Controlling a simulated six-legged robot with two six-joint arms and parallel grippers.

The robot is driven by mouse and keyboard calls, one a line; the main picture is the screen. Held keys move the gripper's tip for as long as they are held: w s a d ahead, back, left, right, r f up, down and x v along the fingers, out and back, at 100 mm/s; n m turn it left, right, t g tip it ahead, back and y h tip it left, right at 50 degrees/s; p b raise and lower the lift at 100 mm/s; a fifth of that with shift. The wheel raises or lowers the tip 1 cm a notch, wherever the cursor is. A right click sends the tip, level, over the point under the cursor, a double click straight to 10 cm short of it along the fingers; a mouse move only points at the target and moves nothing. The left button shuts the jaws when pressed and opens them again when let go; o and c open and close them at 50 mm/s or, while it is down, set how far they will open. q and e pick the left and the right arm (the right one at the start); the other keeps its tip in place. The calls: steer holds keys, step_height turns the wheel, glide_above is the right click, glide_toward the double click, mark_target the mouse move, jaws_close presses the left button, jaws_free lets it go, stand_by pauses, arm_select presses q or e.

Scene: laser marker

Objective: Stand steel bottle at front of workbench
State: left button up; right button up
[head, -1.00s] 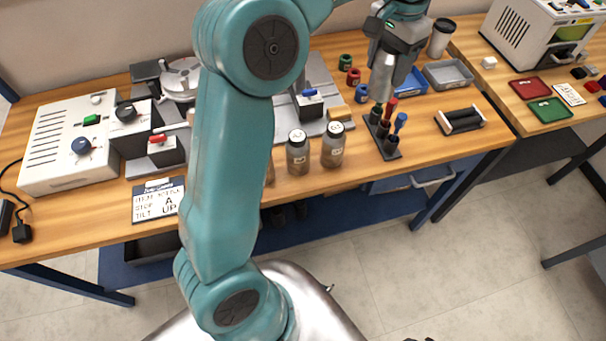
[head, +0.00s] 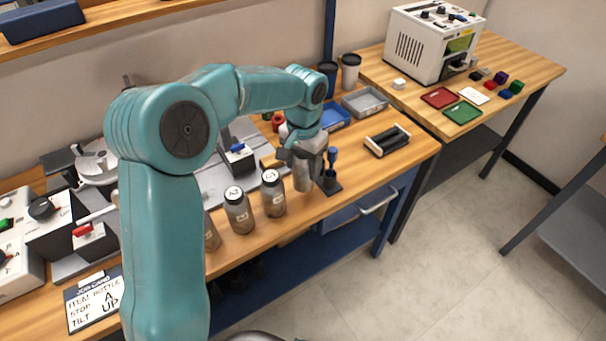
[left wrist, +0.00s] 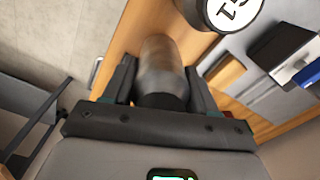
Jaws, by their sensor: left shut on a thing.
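My left gripper (head: 302,158) is shut on a plain grey steel bottle (head: 304,180), held from above and roughly upright over the front part of the workbench (head: 345,205). I cannot tell whether its base touches the wood. In the left wrist view the steel bottle (left wrist: 162,62) sits between the two fingers (left wrist: 160,85). Two capped, labelled bottles stand to its left: the nearer one (head: 272,196) and another (head: 238,212). A further bottle (head: 211,234) is partly hidden by my arm. My right gripper is not in view.
A dark marker rack (head: 328,184) stands close to the right of the held bottle. A black roller tray (head: 387,141), grey tray (head: 365,102) and blue tray (head: 335,117) lie farther right. A job card (head: 95,303) lies front left. Bare wood runs along the front edge.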

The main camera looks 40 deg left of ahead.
mark_target(304, 175)
arm_select(q)
step_height(304, 175, down, 3)
steer(key=shift+d, duration=0.1)
steer(key=shift+f, duration=0.35)
steer(key=shift+r, duration=0.1)
steer(key=shift+f, duration=0.2)
steer(key=o, duration=1.1)
steer(key=shift+r, duration=0.1)
